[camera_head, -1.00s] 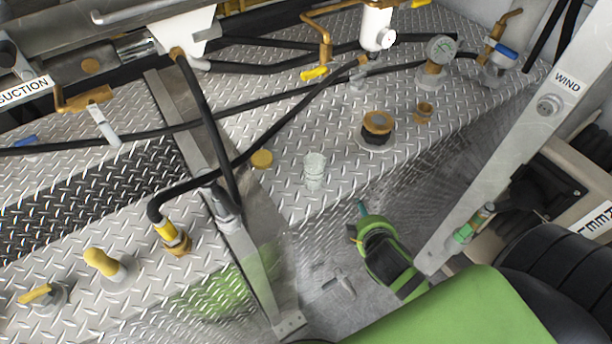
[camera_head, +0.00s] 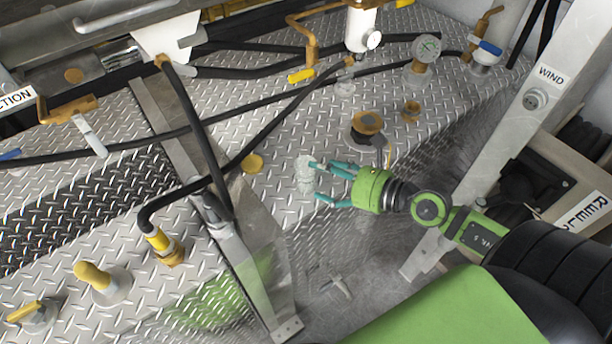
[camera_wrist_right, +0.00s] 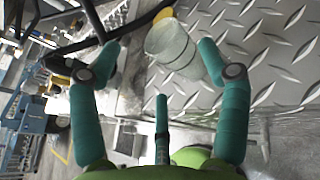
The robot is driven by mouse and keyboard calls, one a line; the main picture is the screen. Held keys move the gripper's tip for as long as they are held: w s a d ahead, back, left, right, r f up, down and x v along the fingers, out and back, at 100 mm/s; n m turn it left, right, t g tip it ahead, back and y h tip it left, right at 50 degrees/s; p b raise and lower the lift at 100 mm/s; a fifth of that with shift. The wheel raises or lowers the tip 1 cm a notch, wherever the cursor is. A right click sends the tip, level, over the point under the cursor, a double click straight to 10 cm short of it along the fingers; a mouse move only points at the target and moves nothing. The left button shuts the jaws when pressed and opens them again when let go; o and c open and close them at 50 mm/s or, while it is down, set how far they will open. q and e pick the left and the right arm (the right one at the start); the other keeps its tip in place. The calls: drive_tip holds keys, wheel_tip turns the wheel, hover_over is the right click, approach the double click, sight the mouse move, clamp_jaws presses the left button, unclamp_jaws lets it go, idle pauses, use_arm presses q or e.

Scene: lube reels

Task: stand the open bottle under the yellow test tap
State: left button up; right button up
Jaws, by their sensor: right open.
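The open bottle (camera_head: 304,182) is a clear, ribbed, jar-like vessel standing upright on the diamond-plate deck. My right gripper (camera_head: 322,181) is open, with its teal fingers pointing left at the bottle's right side. In the right wrist view the bottle (camera_wrist_right: 172,46) shows ahead, between the spread fingertips; I cannot tell whether they touch it. A brass tap with a yellow handle (camera_head: 301,76) is at the top centre, up the deck from the bottle. A small yellow disc, perhaps a cap (camera_head: 252,163), lies left of the bottle. My left gripper is out of view.
A black hose (camera_head: 262,148) crosses the deck behind and left of the bottle. A brass-topped fitting (camera_head: 367,124), a small brass piece (camera_head: 411,110) and a gauge (camera_head: 426,48) stand to the upper right. A grey post marked WIND (camera_head: 535,100) rises at right.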

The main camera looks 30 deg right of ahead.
sight(312, 178)
drive_tip(key=shift+s+d+f+n+g, duration=0.15)
drive_tip(key=shift+d+f+n+g, duration=0.1)
drive_tip(key=shift+f+n+g, duration=0.5)
drive_tip(key=shift+n+p+x, duration=0.25)
drive_tip(key=shift+p+x, duration=0.25)
drive_tip(key=shift+x, duration=0.65)
drive_tip(key=shift+p+x, duration=0.5)
drive_tip(key=shift+x, duration=1.9)
drive_tip(key=shift+s, duration=0.1)
drive_tip(key=c, duration=0.8)
drive_tip(key=shift+r, duration=0.1)
drive_tip(key=shift+c, duration=0.4)
